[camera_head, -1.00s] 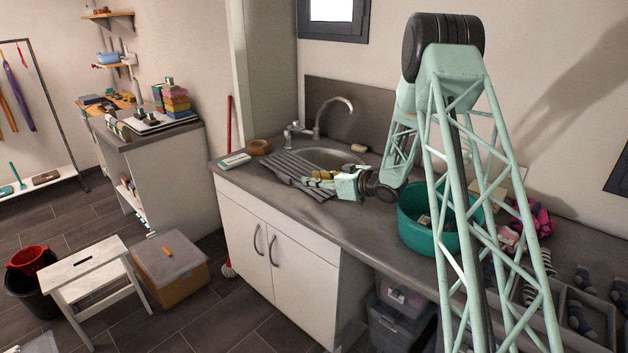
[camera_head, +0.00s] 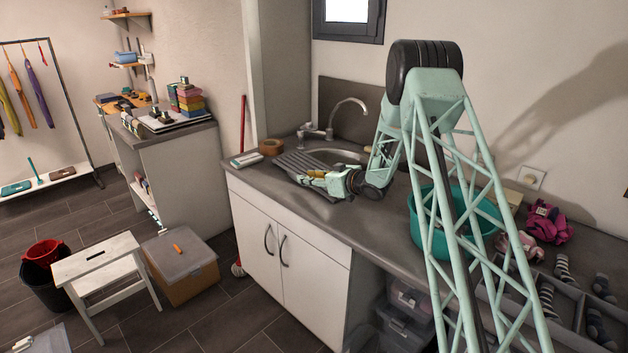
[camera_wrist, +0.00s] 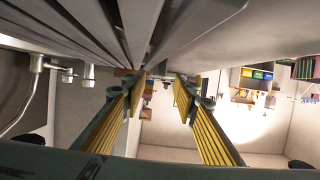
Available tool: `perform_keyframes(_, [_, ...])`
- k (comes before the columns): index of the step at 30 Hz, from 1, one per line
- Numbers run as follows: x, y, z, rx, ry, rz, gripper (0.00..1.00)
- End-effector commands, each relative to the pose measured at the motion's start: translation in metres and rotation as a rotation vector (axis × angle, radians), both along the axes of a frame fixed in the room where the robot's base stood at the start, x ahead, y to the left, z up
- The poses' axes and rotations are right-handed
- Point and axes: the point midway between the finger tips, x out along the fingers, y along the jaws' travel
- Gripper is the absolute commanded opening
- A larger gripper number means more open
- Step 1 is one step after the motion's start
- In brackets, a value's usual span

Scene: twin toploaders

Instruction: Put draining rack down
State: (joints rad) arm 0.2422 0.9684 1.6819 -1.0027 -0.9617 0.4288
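The draining rack (camera_head: 298,164) is a dark grey slatted panel lying over the left part of the sink and the counter beside it, close to level. My gripper (camera_head: 313,174), with yellow finger pads, is low at the rack's near right side. In the wrist view my gripper (camera_wrist: 160,88) has its two fingers apart, with the far wall showing between them. The rack's slats (camera_wrist: 145,25) run just past the fingertips there, and I see none pinched between the pads. Whether the rack touches the counter everywhere is hidden.
The sink (camera_head: 345,156) and faucet (camera_head: 346,108) are behind the gripper. A brown tape roll (camera_head: 271,147) and a small box (camera_head: 246,160) lie left of the rack. A teal basin (camera_head: 428,236) stands right on the counter. The counter front between is clear.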

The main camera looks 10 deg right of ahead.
Motion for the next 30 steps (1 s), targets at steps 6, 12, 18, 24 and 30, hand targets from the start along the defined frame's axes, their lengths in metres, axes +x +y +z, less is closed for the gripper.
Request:
perform_keyframes(6, [0.018, 0.012, -0.007, 0.001, -0.001, 0.000, 0.27])
perform_keyframes(12, [0.027, 0.017, -0.010, 0.000, 0.000, 0.000, 0.27])
perform_keyframes(18, [0.029, 0.019, -0.010, 0.001, -0.001, 0.000, 0.27])
perform_keyframes(24, [0.029, 0.018, -0.010, 0.001, 0.000, 0.000, 0.26])
perform_keyframes(30, [0.029, 0.018, -0.010, 0.001, 0.000, 0.000, 0.08])
